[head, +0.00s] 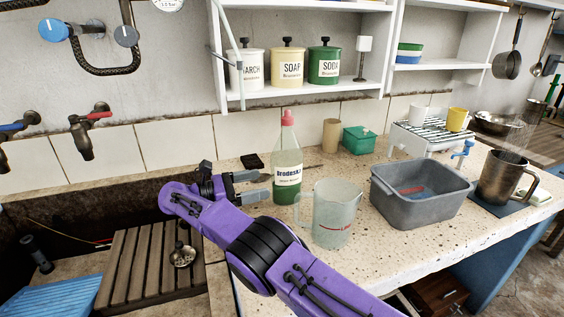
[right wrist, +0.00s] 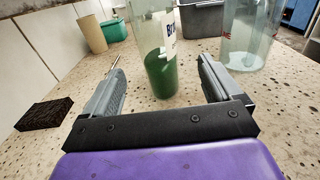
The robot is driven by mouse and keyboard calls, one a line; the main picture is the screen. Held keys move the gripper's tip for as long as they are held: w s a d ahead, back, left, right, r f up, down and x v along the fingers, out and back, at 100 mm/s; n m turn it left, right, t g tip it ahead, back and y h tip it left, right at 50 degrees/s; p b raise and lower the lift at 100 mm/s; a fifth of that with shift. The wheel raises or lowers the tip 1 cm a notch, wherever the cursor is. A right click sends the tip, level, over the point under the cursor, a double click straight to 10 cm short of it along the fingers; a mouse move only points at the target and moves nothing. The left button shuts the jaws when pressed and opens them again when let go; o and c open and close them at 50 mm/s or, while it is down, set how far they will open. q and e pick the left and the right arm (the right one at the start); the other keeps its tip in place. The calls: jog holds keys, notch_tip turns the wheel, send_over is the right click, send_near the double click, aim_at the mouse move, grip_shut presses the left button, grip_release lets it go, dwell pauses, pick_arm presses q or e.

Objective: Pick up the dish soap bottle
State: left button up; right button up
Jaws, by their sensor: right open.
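The dish soap bottle (head: 287,165) stands upright on the speckled counter, clear with green liquid, a white label and a pink-red cap. In the right wrist view its lower part (right wrist: 158,62) shows ahead, between the lines of the two fingers; its top is cut off. My right gripper (head: 265,184) is open and empty, just left of the bottle in the head view. In the right wrist view the fingers (right wrist: 164,80) are spread wide, with the bottle near their tips. I cannot tell if a finger touches it. My left gripper is not in view.
A clear measuring jug (head: 336,215) stands close right of the bottle. A grey basin (head: 420,200) and a metal mug (head: 505,178) are farther right. A dark sponge (right wrist: 44,114) lies left of the gripper. The wall is behind; the trough with a wooden rack (head: 135,265) is left.

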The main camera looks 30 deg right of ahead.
aim_at(281, 180)
jog(key=shift+x, duration=1.25)
jog(key=x, duration=0.1)
jog(key=p+x, duration=0.1)
jog(key=x, duration=0.3)
jog(key=shift+d+f, duration=0.25)
jog(key=shift+w, duration=0.1)
jog(key=c, duration=1.3)
